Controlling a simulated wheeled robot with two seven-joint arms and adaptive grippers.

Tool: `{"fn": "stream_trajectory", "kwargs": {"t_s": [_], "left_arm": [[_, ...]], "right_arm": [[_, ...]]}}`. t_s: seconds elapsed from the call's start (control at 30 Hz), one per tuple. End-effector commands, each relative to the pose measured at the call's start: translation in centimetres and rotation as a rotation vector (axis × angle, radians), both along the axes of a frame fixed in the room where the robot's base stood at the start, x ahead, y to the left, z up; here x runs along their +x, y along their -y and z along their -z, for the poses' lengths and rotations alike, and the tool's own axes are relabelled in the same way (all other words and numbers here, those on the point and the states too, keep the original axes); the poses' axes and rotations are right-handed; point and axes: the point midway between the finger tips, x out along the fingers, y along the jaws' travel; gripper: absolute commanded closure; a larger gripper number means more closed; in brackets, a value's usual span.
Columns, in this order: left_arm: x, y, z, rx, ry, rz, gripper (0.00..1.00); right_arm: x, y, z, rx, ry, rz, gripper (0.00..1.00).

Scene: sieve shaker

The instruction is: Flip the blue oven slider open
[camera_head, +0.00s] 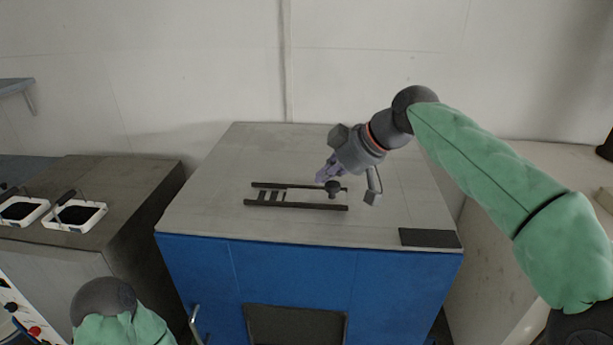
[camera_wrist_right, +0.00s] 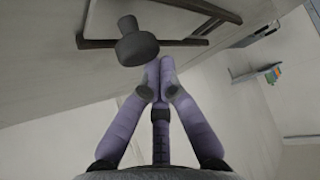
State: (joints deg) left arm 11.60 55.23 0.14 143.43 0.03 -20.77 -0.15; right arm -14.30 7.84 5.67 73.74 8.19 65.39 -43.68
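The blue oven (camera_head: 205,270) has a grey top. On this top lies the slider, with two dark parallel rails (camera_head: 300,206) and a dark round knob (camera_head: 333,188) near their right end. The knob also shows in the right wrist view (camera_wrist_right: 137,45), just beyond the fingertips. My right gripper (camera_head: 323,177) is by the knob, at its upper left in the head view. In the right wrist view its purple fingers (camera_wrist_right: 160,72) are together with nothing between them. I cannot tell whether they touch the knob. My left gripper is out of view.
A dark flat plate (camera_head: 430,238) lies at the oven top's front right corner. Left of the oven, a lower grey unit (camera_head: 130,185) carries two white-rimmed trays (camera_head: 75,214). A pale counter (camera_head: 545,160) stands at right. The oven top is otherwise clear.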

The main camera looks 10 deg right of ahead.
Motion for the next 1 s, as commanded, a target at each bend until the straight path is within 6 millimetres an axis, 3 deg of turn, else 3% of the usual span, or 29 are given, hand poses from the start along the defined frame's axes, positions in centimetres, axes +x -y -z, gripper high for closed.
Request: {"fn": "stream_trajectory", "kwargs": {"t_s": [0.47,1.0], "left_arm": [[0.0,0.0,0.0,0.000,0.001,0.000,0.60],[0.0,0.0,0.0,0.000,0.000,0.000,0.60]], "right_arm": [[-0.3,0.6,-0.4,-0.005,-0.003,0.001,1.00],[-4.0,5.4,-7.4,-0.003,-0.001,0.001,1.00]]}}
